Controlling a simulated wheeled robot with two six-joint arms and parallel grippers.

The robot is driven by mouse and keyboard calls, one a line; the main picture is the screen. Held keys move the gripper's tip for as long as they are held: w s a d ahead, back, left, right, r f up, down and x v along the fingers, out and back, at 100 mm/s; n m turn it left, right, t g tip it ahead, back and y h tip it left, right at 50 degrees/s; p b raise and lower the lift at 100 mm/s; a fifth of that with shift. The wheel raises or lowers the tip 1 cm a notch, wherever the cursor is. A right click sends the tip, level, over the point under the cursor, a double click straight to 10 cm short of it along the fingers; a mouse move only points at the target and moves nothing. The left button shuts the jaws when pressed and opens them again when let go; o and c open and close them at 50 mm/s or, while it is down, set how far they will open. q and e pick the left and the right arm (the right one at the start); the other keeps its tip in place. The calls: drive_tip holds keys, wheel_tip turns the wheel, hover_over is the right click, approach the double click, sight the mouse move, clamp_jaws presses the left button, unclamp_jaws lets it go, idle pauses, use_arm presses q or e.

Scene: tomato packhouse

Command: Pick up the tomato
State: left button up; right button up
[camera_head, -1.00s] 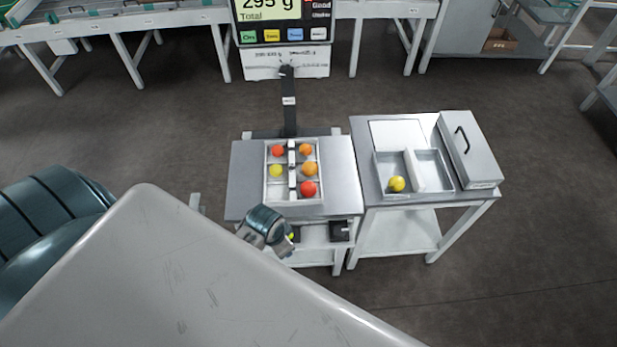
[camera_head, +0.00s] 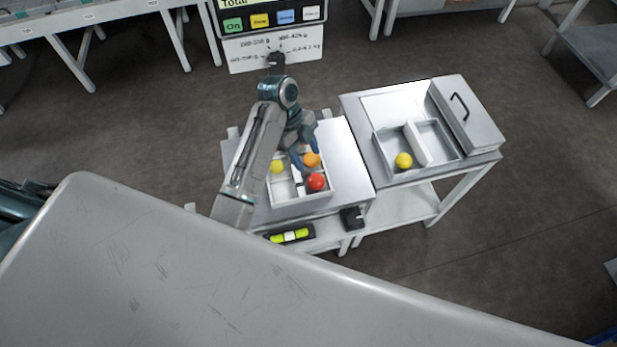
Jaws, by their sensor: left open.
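A white divided tray (camera_head: 287,204) stands on a weighing scale under a display. In it I see a red tomato (camera_head: 316,181), an orange tomato (camera_head: 311,160) and a yellow tomato (camera_head: 276,166). The back of the tray is hidden by my left arm. My left gripper (camera_head: 302,162) is open and points down over the tray, close beside the orange tomato. I cannot tell whether it touches one. My right gripper is not in view.
The scale's display (camera_head: 274,50) rises behind the tray. A grey lidded box part (camera_head: 468,115) with a black handle stands at the right table's edge. A yellow-green level (camera_head: 289,236) lies on the lower shelf. A large pale surface fills the front.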

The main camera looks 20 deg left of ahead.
sight(314, 177)
use_arm(q)
drive_tip(key=b+x, duration=0.1)
drive_tip(key=x, duration=0.1)
drive_tip(key=b+x, duration=0.1)
drive_tip(key=x, duration=0.1)
drive_tip(key=shift+d+f, duration=0.1)
drive_tip(key=shift+d, duration=0.25)
drive_tip(key=shift+f+b, duration=0.3)
drive_tip(key=x, duration=0.2)
drive_tip(key=a+p+x, duration=0.1)
drive_tip(key=x, duration=0.1)
drive_tip(key=shift+f, duration=0.15)
drive_tip(key=shift+d+f, duration=0.2)
drive_tip(key=shift+f, duration=0.3)
drive_tip(key=c, duration=0.4)
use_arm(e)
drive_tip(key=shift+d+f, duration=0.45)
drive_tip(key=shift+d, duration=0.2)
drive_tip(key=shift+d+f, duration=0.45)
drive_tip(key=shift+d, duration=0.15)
